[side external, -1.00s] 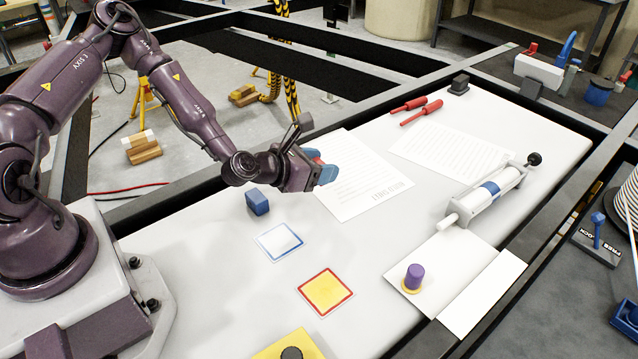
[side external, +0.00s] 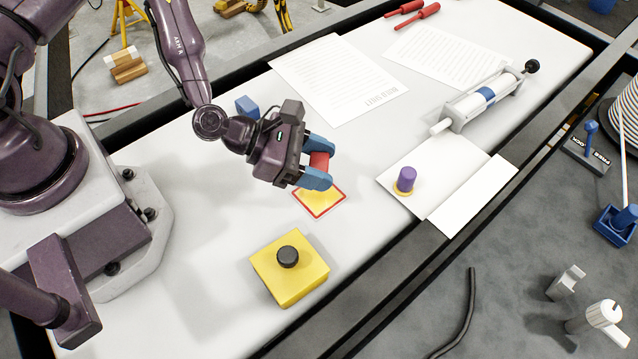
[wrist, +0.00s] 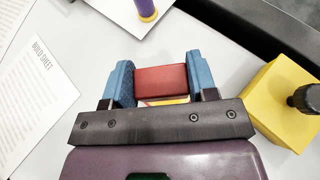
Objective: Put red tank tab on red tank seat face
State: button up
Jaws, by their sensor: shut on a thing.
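My gripper (side external: 318,168) is shut on a small red block, the red tank tab (side external: 319,161). The tab also shows between the blue fingers in the wrist view (wrist: 161,82). The red-bordered yellow square, the red tank seat face (side external: 326,208), lies on the white table just under and in front of the fingers. The gripper and the tab hide part of the square. The tab appears held above it, but the exact height is hard to tell. In the wrist view, only a thin strip of yellow and red shows below the tab.
A yellow box with a black knob (side external: 290,268) stands in front of the square. A blue block (side external: 247,107) is behind my gripper. A purple cylinder (side external: 406,178) stands on a white plate to the right, near a white syringe-like tool (side external: 485,97). Printed sheets (side external: 338,78) lie behind.

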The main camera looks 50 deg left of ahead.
aim_at(319, 195)
jog(key=shift+f, duration=2.6)
jog(key=o, duration=0.9)
jog(key=shift+f, duration=0.1)
